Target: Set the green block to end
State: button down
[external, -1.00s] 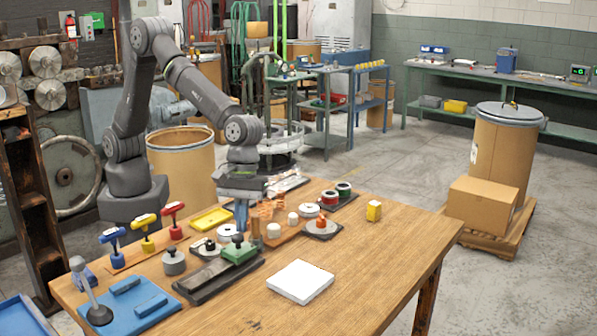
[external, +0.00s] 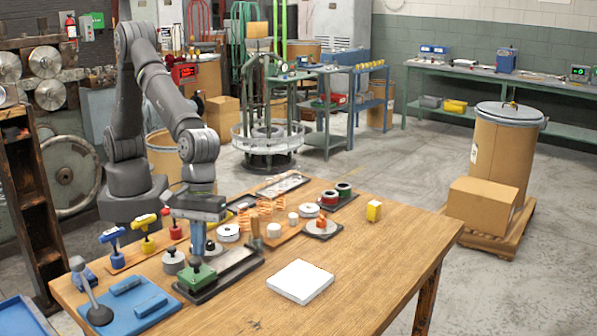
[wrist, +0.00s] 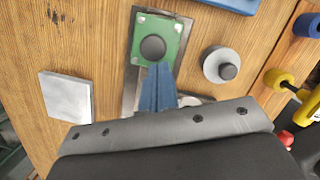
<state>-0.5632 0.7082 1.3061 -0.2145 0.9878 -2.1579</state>
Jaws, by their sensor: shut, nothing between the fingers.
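The green block (external: 197,279) with a dark round knob sits at the near left end of the dark slide rail (external: 236,266) on the wooden table. In the wrist view the green block (wrist: 171,43) lies at the top end of the rail, its knob just ahead of my fingertips. My gripper (external: 199,254) points down over the rail, just behind the block. Its blue fingers (wrist: 157,70) are shut together and hold nothing. I cannot tell whether the fingertips touch the knob or block.
A blue board (external: 137,302) with a lever lies left of the rail, and a grey weight (external: 173,262) stands close behind. A white slab (external: 300,281) lies to the right. Spools and copper coils stand behind. The table's front right is clear.

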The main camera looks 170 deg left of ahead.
jog(key=shift+w+d, duration=0.15)
jog(key=shift+r, duration=0.1)
jog(key=shift+r, duration=0.35)
jog(key=v, duration=0.9)
jog(key=shift+s, duration=0.25)
jog(key=x, duration=0.8)
jog(key=shift+a+f, duration=0.3)
jog(key=shift+f, duration=0.05)
jog(key=s+a, duration=0.5)
jog(key=s+a+f, duration=0.1)
jog(key=s+a, duration=0.1)
jog(key=shift+s+a, duration=0.25)
jog(key=shift+a, duration=0.05)
